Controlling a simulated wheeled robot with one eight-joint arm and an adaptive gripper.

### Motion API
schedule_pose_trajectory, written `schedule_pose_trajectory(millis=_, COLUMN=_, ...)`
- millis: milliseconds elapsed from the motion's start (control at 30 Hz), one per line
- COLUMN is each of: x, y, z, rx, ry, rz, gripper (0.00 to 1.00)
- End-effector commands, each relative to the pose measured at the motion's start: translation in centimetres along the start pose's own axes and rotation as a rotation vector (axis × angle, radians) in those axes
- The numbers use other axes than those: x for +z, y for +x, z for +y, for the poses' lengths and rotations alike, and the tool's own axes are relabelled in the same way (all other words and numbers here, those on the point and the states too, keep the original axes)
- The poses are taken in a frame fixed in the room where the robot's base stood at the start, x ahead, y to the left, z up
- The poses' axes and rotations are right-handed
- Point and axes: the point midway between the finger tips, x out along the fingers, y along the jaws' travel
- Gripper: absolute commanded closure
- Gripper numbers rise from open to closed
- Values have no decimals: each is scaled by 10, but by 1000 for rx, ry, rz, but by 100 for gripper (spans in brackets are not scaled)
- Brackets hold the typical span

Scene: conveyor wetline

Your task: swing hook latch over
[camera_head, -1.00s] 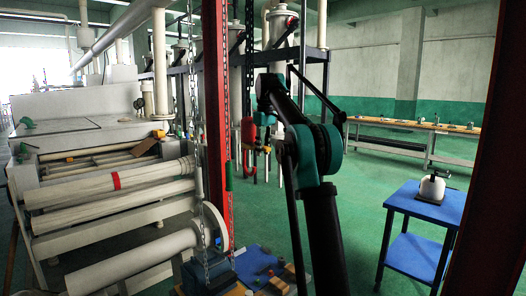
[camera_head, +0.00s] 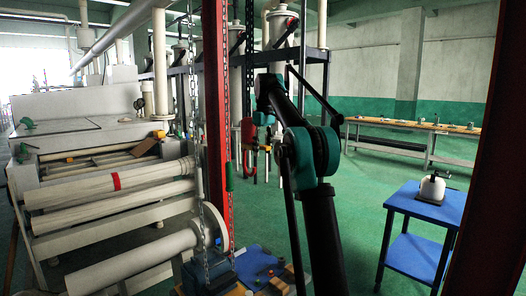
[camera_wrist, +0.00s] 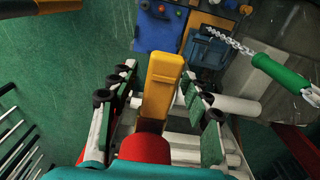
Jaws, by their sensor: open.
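In the wrist view my gripper (camera_wrist: 158,84) is open, with one finger on each side of a yellow bar (camera_wrist: 163,72). The bar runs up from a red rounded part (camera_wrist: 143,148) at the bottom of the picture. I cannot tell whether the fingers touch the bar, or whether it is the hook latch. A green handle (camera_wrist: 281,72) on a chain lies to the right, with a metal end beyond it. In the head view my arm hides most of the gripper; red and yellow parts (camera_head: 248,131) show just left of it.
A red post (camera_head: 216,130) stands left of my arm, with chains beside it. White rollers (camera_head: 110,185) fill the left. A blue table (camera_head: 410,205) with a white container stands at the right. Green floor between my arm and that table is clear. A blue board (camera_wrist: 157,32) lies below.

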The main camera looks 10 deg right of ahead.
Motion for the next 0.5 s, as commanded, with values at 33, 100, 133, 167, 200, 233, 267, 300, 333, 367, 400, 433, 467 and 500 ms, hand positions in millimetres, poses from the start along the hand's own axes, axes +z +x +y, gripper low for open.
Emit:
schedule_pose_trajectory(millis=33, x=0, y=0, z=0, rx=0, ry=0, rz=1, gripper=52)
schedule_pose_trajectory(millis=100, x=0, y=0, z=0, rx=0, ry=0, rz=6, gripper=52)
schedule_pose_trajectory(millis=133, x=0, y=0, z=0, rx=0, ry=0, rz=10, gripper=52)
schedule_pose_trajectory(millis=167, x=1, y=0, z=0, rx=0, ry=1, rz=15, gripper=52)
schedule_pose_trajectory(millis=200, x=1, y=1, z=0, rx=0, ry=1, rz=25, gripper=52)
schedule_pose_trajectory(millis=233, x=2, y=1, z=0, rx=0, ry=1, rz=34, gripper=52)
schedule_pose_trajectory(millis=267, x=2, y=2, z=0, rx=0, ry=1, rz=47, gripper=52)
schedule_pose_trajectory(millis=300, x=2, y=3, z=0, rx=0, ry=1, rz=64, gripper=52)
schedule_pose_trajectory(millis=333, x=2, y=3, z=0, rx=0, ry=1, rz=79, gripper=52)
schedule_pose_trajectory(millis=367, x=2, y=4, z=0, rx=1, ry=1, rz=95, gripper=52)
schedule_pose_trajectory(millis=400, x=2, y=5, z=0, rx=0, ry=2, rz=119, gripper=52)
schedule_pose_trajectory(millis=433, x=3, y=6, z=0, rx=0, ry=2, rz=137, gripper=52)
schedule_pose_trajectory(millis=467, x=3, y=7, z=0, rx=0, ry=2, rz=155, gripper=52)
schedule_pose_trajectory(millis=500, x=3, y=8, z=0, rx=0, ry=1, rz=182, gripper=52)
